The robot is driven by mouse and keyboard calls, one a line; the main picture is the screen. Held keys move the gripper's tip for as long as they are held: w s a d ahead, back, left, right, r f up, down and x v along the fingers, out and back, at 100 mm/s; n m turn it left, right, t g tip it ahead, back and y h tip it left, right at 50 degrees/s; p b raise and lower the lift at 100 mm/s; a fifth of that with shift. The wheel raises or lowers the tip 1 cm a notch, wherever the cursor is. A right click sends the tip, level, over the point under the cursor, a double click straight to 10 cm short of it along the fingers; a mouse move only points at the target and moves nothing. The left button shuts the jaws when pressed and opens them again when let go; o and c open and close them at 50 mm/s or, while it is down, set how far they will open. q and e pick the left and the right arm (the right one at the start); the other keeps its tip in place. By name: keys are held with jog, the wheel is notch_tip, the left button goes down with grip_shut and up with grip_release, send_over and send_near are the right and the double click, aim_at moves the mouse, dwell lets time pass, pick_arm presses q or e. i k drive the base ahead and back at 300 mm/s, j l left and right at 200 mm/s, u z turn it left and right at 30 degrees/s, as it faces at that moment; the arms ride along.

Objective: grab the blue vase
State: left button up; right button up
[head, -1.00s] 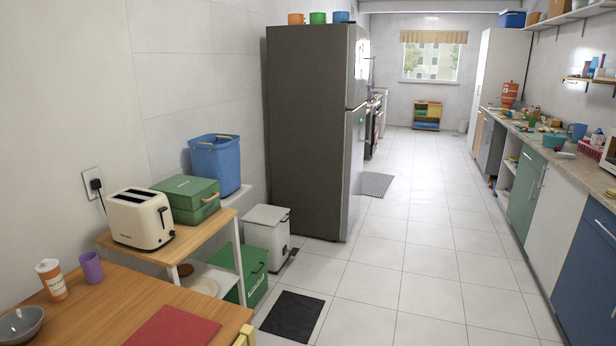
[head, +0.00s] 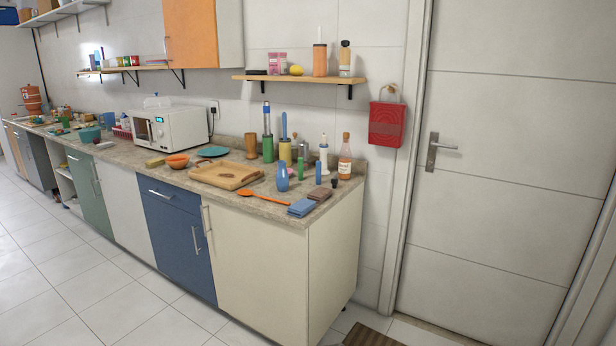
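The blue vase (head: 282,177) stands upright on the counter (head: 262,208), near its right end in the head view. It is small, with a narrow neck and a rounded body. A wooden tray (head: 228,176) lies to its left, and a slim green bottle (head: 300,168) and a slim blue bottle (head: 318,172) stand to its right. Neither of my grippers is in view.
An orange spoon (head: 262,194) and folded blue cloth (head: 302,207) lie in front of the vase. A sauce bottle (head: 345,158) and several tall items stand behind. A shelf (head: 300,79) hangs above. Floor in front of the cabinets is clear; a closed door (head: 510,150) is at right.

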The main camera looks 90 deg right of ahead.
aim_at(282, 175)
jog(key=z, duration=2.45)
jog(key=i+z, duration=0.2)
jog(key=k, duration=0.1)
